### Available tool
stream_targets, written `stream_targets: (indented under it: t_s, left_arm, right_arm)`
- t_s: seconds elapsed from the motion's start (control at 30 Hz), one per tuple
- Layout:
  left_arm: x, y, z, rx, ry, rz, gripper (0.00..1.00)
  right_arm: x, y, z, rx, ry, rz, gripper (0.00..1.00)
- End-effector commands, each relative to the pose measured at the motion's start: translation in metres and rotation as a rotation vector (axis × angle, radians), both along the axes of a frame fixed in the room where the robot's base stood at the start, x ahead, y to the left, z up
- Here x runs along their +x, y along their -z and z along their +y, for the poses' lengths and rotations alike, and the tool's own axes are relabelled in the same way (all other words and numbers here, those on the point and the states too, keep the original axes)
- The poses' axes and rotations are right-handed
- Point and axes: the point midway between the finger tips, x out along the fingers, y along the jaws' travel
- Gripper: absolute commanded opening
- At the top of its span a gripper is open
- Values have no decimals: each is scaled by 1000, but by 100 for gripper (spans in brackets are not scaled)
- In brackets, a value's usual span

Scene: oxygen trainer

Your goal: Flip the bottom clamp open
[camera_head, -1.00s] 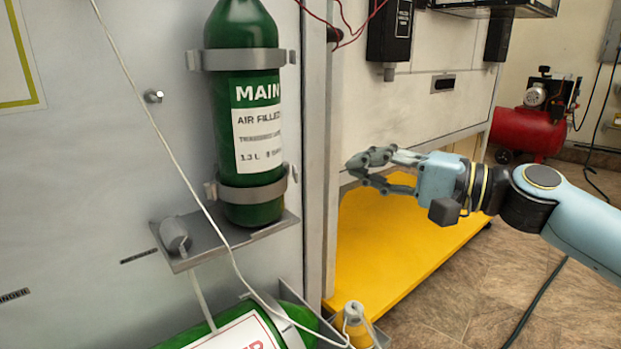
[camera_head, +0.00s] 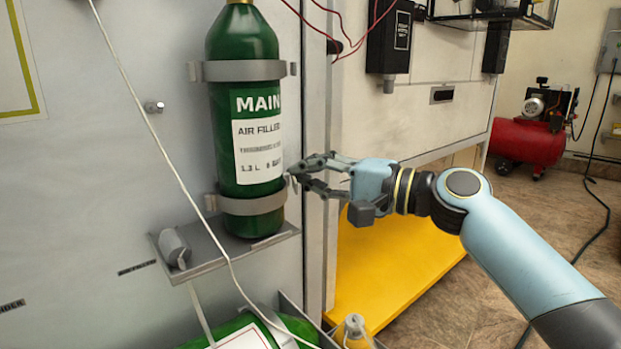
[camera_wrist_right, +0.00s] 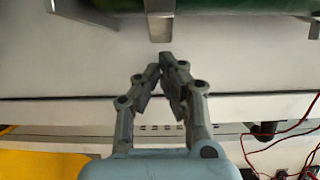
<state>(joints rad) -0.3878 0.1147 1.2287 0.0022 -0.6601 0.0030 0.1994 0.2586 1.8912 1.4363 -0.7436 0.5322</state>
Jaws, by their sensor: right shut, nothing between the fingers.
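The bottom clamp (camera_head: 250,204) is a grey metal band around the lower part of the green MAIN cylinder (camera_head: 243,105), which stands upright. The band looks closed across the cylinder's front. My right gripper (camera_head: 292,174) is shut and empty, with its fingertips just right of the clamp's right end, close to it. In the right wrist view the fingertips (camera_wrist_right: 164,64) are together, and a grey metal tab (camera_wrist_right: 160,24) lies just ahead of them, below the edge of the green cylinder (camera_wrist_right: 215,4). Whether they touch is unclear. My left gripper is not in view.
An upper clamp (camera_head: 240,70) holds the cylinder higher up. A grey shelf (camera_head: 215,262) is under the cylinder, and a thin hose (camera_head: 160,140) runs down in front of the panel. A second green cylinder (camera_head: 300,329) lies below. A yellow platform (camera_head: 385,265) is to the right.

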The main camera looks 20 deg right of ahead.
Motion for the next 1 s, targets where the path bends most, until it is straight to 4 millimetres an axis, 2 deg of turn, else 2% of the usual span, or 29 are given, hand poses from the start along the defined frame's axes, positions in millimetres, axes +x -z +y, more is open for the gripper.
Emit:
stream_targets:
  t_s: [0.2, 0.73, 0.83, 1.0]
  left_arm:
    - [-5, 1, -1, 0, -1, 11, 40]
    - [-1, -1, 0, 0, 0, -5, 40]
    - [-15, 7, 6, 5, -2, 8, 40]
    - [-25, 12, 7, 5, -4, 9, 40]
  right_arm:
    - [-17, -1, 2, 1, -1, -2, 0]
    - [-20, -3, 2, 1, 13, -3, 0]
    - [-24, -4, 1, 1, 33, -3, 0]
    - [-26, -3, 0, 0, 56, -4, 0]
